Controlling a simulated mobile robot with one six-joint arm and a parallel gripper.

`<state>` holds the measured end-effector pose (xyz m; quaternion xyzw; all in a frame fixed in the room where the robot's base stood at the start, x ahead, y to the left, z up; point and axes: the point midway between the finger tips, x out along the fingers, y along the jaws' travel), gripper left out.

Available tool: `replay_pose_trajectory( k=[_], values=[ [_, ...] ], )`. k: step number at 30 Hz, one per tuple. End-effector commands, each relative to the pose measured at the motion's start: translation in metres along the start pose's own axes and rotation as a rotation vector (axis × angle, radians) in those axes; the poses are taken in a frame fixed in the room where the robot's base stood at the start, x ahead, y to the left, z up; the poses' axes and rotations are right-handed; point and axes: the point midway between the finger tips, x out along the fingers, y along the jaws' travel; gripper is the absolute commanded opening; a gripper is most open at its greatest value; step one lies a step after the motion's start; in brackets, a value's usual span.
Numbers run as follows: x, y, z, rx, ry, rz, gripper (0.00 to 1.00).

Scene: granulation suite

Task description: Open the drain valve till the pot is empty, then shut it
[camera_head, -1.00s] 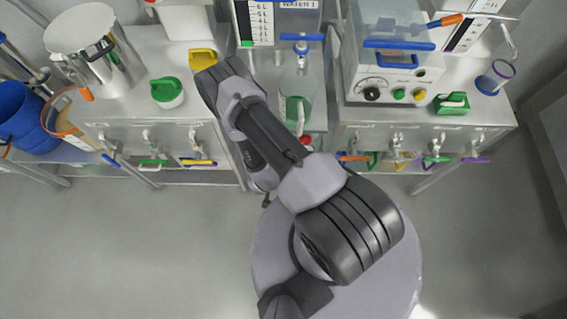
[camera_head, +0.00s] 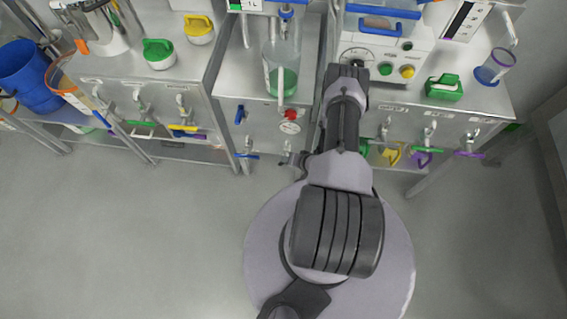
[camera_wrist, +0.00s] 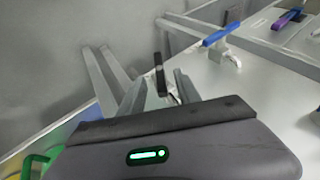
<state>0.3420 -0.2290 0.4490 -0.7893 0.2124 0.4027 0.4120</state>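A steel pot (camera_head: 97,27) stands on the left bench at the top left, cut by the frame edge. An orange-tipped lever (camera_head: 82,46) sits at its lower front. The pot's inside is mostly out of view. Taps with coloured levers line the bench fronts, and I cannot tell which is the drain valve. My gripper (camera_wrist: 160,95) shows in the wrist view with its two grey fingers apart and nothing seen held. A black upright lever (camera_wrist: 158,72) appears between and beyond the fingers; contact is unclear. In the head view my gripper (camera_head: 292,160) is at the bench front.
A glass vessel with green liquid (camera_head: 282,70) stands on the middle bench. A blue bucket (camera_head: 28,75) stands far left. A blue lever (camera_wrist: 220,34) and a purple lever (camera_wrist: 288,18) are in the wrist view. The floor (camera_head: 120,230) in front is clear.

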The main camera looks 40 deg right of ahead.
Motion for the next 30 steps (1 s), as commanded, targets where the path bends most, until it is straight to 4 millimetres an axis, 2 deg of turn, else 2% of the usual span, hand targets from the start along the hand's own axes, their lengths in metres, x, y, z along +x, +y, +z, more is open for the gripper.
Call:
replay_pose_trajectory(
  k=[1, 3, 9, 14, 22, 28, 30],
  values=[
    [0.017, 0.003, 0.003, -0.003, -0.001, -0.001, 0.40],
    [0.034, 0.002, 0.003, -0.002, -0.001, -0.001, 0.40],
    [0.067, 0.002, 0.002, -0.002, -0.001, 0.000, 0.40],
    [0.077, 0.001, 0.000, 0.001, 0.000, 0.001, 0.40],
    [0.077, 0.000, 0.000, 0.001, 0.000, 0.001, 0.40],
    [0.077, 0.000, 0.000, 0.000, 0.000, 0.001, 0.00],
    [0.077, 0.000, 0.000, 0.000, 0.000, 0.001, 0.00]
  ],
)
